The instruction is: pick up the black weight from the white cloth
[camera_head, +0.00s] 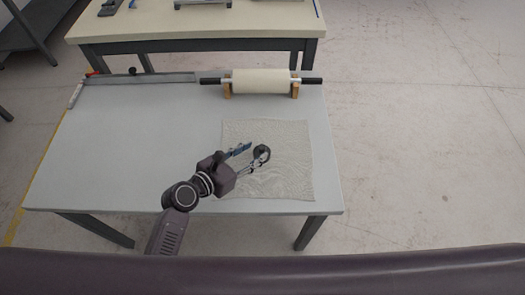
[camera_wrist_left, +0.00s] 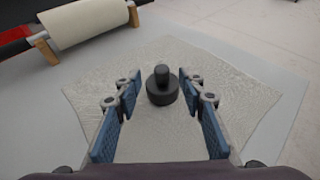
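The black weight (camera_wrist_left: 162,88) is a short cylinder with a knob on top. It stands upright on the white cloth (camera_head: 290,180), and the head view shows it (camera_head: 262,153) at the gripper's fingertips, partly hidden. The cloth lies flat on the right part of the table and also shows in the left wrist view (camera_wrist_left: 80,86). My left gripper (camera_head: 252,156) is open above the cloth. In the left wrist view its blue-padded fingers (camera_wrist_left: 165,95) stand apart, with the weight between and just beyond the tips. Contact is not visible. My right gripper is not in view.
A cream roll (camera_head: 262,81) with dark handles rests on wooden supports behind the cloth, also seen in the left wrist view (camera_wrist_left: 85,20). A long grey bar (camera_head: 140,79) lies along the back edge. The left part of the grey table (camera_head: 110,140) is clear. Another table (camera_head: 240,25) stands behind.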

